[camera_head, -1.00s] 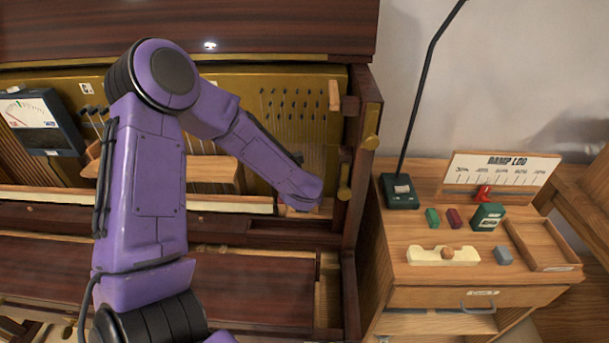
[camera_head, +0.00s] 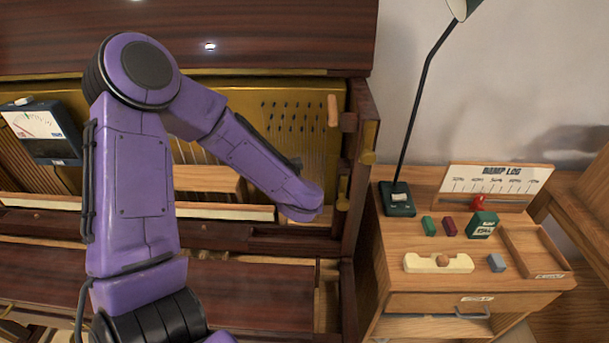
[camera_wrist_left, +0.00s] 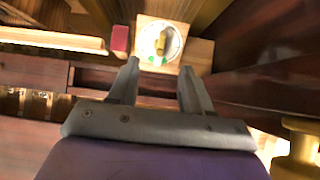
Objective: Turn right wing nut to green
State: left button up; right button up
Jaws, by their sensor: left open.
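In the left wrist view, a yellow wing nut (camera_wrist_left: 160,43) sits at the centre of a round white dial (camera_wrist_left: 174,45) on a pale wooden block. The nut's wing stands roughly upright in the picture. A green mark (camera_wrist_left: 155,60) shows at the dial's lower edge. My left gripper (camera_wrist_left: 158,78) is open and empty, its two fingers pointing at the block, with the dial ahead of and between them. In the head view my purple left arm (camera_head: 265,165) reaches into the piano's right end, and its gripper and the dial are hidden there. My right gripper is not in view.
A small red block (camera_wrist_left: 120,39) lies left of the dial. A brass knob (camera_wrist_left: 300,140) stands at lower right in the wrist view. The piano's wooden side post (camera_head: 362,190) rises close right of my arm. A side table (camera_head: 405,235) with small blocks stands farther right.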

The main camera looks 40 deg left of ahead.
pick_arm(q)
jog(key=p+v, duration=0.2)
jog(key=v, duration=0.2)
jog(key=shift+s+d+r, duration=0.1)
jog(key=shift+s+r, duration=0.05)
jog(key=shift+r, duration=0.15)
dwell(0.5)
